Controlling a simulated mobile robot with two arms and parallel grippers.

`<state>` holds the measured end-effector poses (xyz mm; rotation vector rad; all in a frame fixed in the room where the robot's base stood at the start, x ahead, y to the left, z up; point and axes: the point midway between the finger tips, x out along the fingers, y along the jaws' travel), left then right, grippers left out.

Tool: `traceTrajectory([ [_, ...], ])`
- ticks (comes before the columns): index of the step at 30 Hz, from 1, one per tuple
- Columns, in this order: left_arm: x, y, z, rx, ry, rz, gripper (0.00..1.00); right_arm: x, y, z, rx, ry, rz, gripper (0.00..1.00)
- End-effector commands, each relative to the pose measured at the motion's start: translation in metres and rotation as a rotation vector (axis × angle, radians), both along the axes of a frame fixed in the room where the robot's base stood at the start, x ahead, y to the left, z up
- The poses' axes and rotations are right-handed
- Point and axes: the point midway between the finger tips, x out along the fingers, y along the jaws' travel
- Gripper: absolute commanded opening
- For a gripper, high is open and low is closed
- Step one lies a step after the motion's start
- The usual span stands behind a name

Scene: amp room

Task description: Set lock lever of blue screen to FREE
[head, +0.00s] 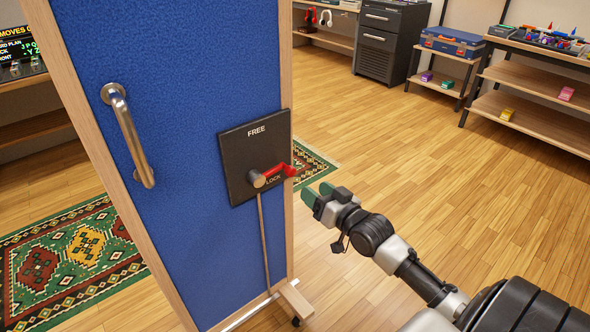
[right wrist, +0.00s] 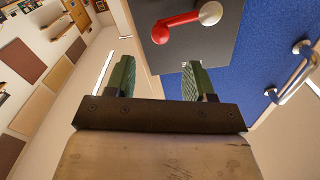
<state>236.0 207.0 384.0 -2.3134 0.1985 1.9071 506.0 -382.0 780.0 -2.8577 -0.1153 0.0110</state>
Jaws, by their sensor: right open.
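The blue screen (head: 185,60) stands upright in a wooden frame. A black plate (head: 235,150) on it reads FREE at the top and LOCK at the bottom. The red lock lever (head: 280,172) sits on a grey pivot low on the plate, pointing right, just above the word LOCK. My right gripper (head: 318,198) is open and empty, to the right of the lever and slightly below it, apart from it. In the right wrist view the red lever (right wrist: 175,27) lies ahead, beyond the two green fingertips (right wrist: 158,78). My left gripper is not in view.
A metal handle (head: 132,135) is fixed on the screen's left side. A thin rod runs down from the lever pivot to the screen's wooden foot (head: 295,300). Patterned rugs (head: 75,260) lie on the floor. The wooden floor to the right is clear up to shelves (head: 535,120) and a dark cabinet (head: 388,40).

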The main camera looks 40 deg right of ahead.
Motion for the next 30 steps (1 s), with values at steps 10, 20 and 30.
traceTrajectory([
  [10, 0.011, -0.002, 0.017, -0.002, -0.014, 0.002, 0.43, 0.054, 0.004, 0.0, -0.002, -0.001, -0.001, 0.54],
  [20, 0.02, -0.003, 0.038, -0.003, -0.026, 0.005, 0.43, 0.096, 0.007, -0.001, -0.002, 0.003, -0.002, 0.54],
  [30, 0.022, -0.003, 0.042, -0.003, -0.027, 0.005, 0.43, 0.103, 0.008, -0.001, -0.002, 0.005, -0.002, 0.54],
])
